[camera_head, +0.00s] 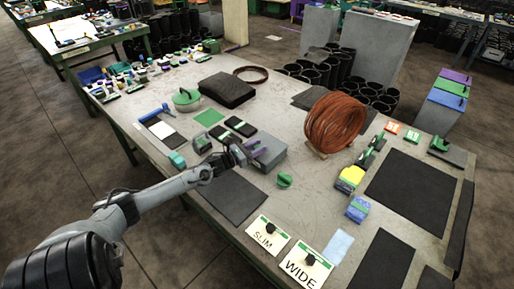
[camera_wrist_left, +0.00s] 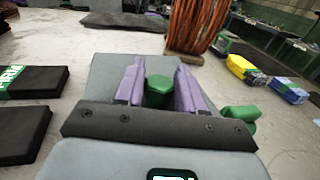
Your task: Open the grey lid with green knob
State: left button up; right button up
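A grey box with a flat grey lid (camera_head: 268,160) stands near the middle of the workbench. The lid also fills the middle of the left wrist view (camera_wrist_left: 108,72). Its green knob (camera_wrist_left: 158,88) shows between the two purple fingers of my left gripper (camera_wrist_left: 159,72). The fingers are apart, one on each side of the knob, with a narrow gap visible; firm contact cannot be made out. In the head view my left gripper (camera_head: 256,149) reaches over the box from the left and hides the knob. The lid appears to lie flat. My right gripper is not in view.
A loose green knob-like piece (camera_head: 284,181) lies right of the box. A brown coil (camera_head: 334,122) stands behind it. Black packs (camera_head: 240,127) lie close behind left. A dark mat (camera_head: 236,196) and the SLIM (camera_head: 265,234) and WIDE (camera_head: 301,268) cards are in front.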

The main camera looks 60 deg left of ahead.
pick_arm(q)
grip_shut()
jog(key=shift+r, duration=0.1)
